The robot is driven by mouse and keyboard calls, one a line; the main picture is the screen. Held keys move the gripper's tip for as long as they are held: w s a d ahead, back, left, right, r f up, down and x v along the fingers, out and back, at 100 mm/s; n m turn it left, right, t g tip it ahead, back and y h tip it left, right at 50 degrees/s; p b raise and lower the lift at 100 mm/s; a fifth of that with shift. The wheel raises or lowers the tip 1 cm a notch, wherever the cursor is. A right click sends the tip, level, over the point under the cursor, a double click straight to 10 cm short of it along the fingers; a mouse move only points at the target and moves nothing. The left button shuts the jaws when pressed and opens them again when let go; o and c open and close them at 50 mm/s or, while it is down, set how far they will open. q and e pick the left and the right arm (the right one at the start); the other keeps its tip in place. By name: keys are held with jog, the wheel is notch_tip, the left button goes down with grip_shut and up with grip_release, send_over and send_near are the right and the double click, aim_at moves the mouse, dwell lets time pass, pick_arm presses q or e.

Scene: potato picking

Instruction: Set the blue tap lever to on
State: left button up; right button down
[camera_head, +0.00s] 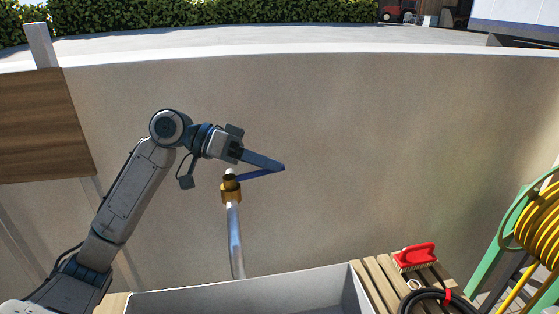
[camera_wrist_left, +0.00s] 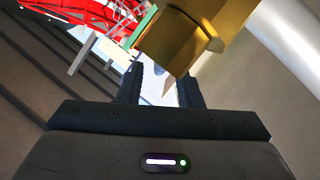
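The brass tap (camera_head: 231,191) stands on top of an upright metal pipe (camera_head: 235,240) in the head view. The thin blue lever (camera_head: 256,174) reaches from the tap's top to the right. My left gripper (camera_head: 280,166) is above the tap, its tip close to the lever's outer end; I cannot tell whether they touch. In the left wrist view, the brass tap (camera_wrist_left: 180,42) is large and close, partly in front of my left fingers (camera_wrist_left: 160,90). The fingers stand apart with a gap between them. The lever is not clear there. My right gripper is not in view.
A grey basin (camera_head: 250,294) lies below the tap. On the wooden slats at right are a red brush (camera_head: 415,257) and a black hose (camera_head: 440,298). A yellow hose reel (camera_head: 540,220) on a green stand is at far right. A plain wall stands behind.

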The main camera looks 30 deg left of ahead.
pick_arm(q)
jog(key=shift+p+x, duration=0.35)
jog(key=shift+x, duration=1.1)
grip_shut()
